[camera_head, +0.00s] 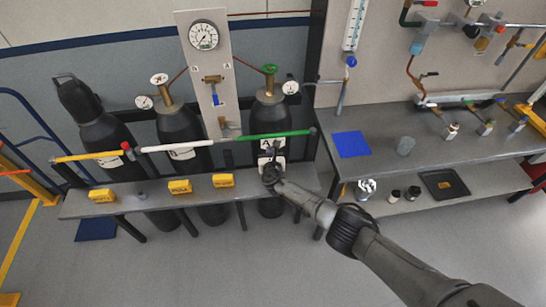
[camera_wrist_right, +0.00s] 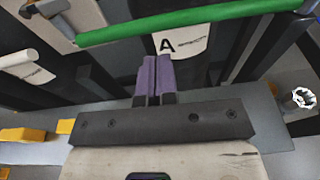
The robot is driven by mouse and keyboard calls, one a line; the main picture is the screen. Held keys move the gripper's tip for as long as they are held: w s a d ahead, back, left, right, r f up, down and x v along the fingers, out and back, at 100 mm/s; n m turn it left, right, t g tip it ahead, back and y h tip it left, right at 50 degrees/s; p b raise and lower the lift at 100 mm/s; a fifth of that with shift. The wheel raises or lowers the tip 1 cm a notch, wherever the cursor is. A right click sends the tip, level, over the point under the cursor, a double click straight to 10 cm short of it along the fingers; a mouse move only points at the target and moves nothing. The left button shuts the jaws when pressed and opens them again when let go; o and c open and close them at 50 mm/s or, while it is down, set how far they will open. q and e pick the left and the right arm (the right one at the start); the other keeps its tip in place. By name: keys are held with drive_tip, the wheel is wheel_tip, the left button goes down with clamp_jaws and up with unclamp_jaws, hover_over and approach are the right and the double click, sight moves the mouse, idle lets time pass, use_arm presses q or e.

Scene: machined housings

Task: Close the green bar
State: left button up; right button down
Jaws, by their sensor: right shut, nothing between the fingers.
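The green bar (camera_head: 275,134) lies nearly level across the front of the right-hand gas cylinder (camera_head: 270,112), over its white "A" label. In the right wrist view the green bar (camera_wrist_right: 190,20) crosses the top of the picture, rising slightly to the right. My right gripper (camera_head: 268,166) is below the bar, in front of the cylinder. Its purple fingers (camera_wrist_right: 154,60) are together and empty, pointing toward the label just under the bar, with a visible gap to the bar. My left gripper is not in view.
A white bar (camera_head: 178,147) and a yellow bar (camera_head: 88,156) cross the other cylinders to the left. Yellow blocks (camera_head: 180,187) sit on the grey shelf (camera_head: 150,202) below. A bench (camera_head: 440,146) with a blue mat (camera_head: 351,144) stands at right.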

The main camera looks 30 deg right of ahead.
drive_tip(key=p+v, duration=0.3)
drive_tip(key=v, duration=0.4)
drive_tip(key=shift+d, duration=0.15)
